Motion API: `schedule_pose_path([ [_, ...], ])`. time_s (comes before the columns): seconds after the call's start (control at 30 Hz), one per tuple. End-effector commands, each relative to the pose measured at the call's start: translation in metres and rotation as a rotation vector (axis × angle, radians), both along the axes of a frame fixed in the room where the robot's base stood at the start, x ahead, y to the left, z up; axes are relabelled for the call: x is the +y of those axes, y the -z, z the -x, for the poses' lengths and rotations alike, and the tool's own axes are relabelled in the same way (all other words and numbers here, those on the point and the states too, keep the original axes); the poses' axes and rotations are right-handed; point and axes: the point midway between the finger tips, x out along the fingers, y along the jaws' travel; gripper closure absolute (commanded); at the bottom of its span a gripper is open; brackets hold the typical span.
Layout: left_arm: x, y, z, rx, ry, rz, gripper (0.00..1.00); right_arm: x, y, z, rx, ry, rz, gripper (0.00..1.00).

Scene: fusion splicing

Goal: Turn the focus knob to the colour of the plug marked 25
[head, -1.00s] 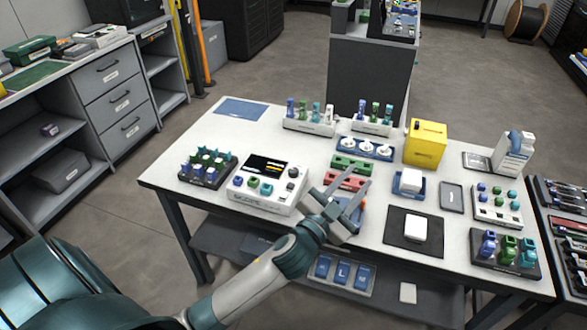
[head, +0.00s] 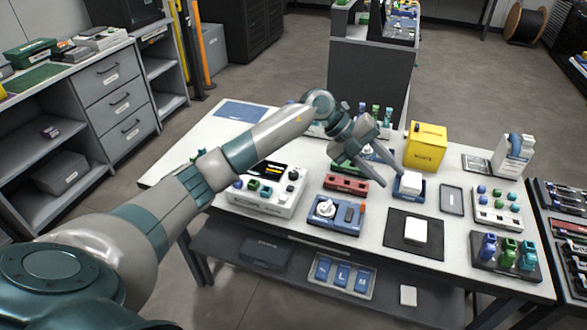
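The white splicing machine (head: 262,208) stands on the table with a dark screen, several coloured buttons or plugs on its front and a dark knob (head: 293,175) at its right. A blue unit (head: 350,222) with a white dial (head: 326,209) sits to its right. I cannot tell which one is the focus knob. Coloured plugs stand in a dark rack (head: 506,267) at the front right and in white racks at the back, partly hidden by my arm. The number 25 is not readable. My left gripper (head: 391,174) is open and empty above the table's middle. My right gripper is out of view.
A red block (head: 346,184), a white box on a blue base (head: 409,193), a yellow box (head: 426,147) and a dark mat (head: 398,238) with a white block (head: 416,232) lie around my gripper. A white panel with coloured knobs (head: 497,219) stands at the right.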

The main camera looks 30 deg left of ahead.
Motion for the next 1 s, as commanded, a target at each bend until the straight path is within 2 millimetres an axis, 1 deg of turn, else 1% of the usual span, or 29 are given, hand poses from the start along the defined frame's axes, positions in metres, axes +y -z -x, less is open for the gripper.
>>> schedule_pose_path([
  [0.03, 0.029, -0.001, -0.008, 0.031, -0.023, -0.104, 0.67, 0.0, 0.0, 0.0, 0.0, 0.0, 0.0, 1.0],
  [0.07, 0.046, 0.0, -0.011, 0.056, -0.04, -0.166, 0.67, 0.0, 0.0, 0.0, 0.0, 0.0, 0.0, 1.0],
  [0.1, 0.071, 0.0, -0.014, 0.091, -0.066, -0.247, 0.67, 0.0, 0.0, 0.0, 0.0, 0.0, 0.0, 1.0],
  [0.13, 0.09, -0.002, -0.016, 0.117, -0.089, -0.305, 0.67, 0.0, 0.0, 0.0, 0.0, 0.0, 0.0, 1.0],
  [0.17, 0.109, -0.004, -0.017, 0.144, -0.115, -0.363, 0.67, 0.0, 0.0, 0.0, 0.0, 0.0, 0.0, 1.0],
  [0.2, 0.134, -0.009, -0.018, 0.182, -0.151, -0.435, 0.67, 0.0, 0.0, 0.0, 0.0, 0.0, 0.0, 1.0],
  [0.27, 0.169, -0.017, -0.016, 0.237, -0.207, -0.531, 0.67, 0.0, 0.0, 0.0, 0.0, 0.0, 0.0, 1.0],
  [0.3, 0.19, -0.024, -0.014, 0.271, -0.244, -0.588, 0.67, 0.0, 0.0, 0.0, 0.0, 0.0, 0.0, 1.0],
  [0.4, 0.231, -0.04, -0.007, 0.343, -0.327, -0.694, 0.67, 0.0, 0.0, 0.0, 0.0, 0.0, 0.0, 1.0],
  [0.43, 0.24, -0.044, -0.005, 0.361, -0.347, -0.716, 0.67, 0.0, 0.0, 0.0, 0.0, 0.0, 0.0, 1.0],
  [0.5, 0.256, -0.051, 0.0, 0.391, -0.381, -0.757, 0.67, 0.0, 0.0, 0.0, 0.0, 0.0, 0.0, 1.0],
  [0.6, 0.267, -0.057, 0.003, 0.414, -0.408, -0.784, 0.67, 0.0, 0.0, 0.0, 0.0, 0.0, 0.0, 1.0],
  [1.0, 0.267, -0.056, 0.004, 0.417, -0.407, -0.787, 0.67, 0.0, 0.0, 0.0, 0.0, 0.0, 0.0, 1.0],
])
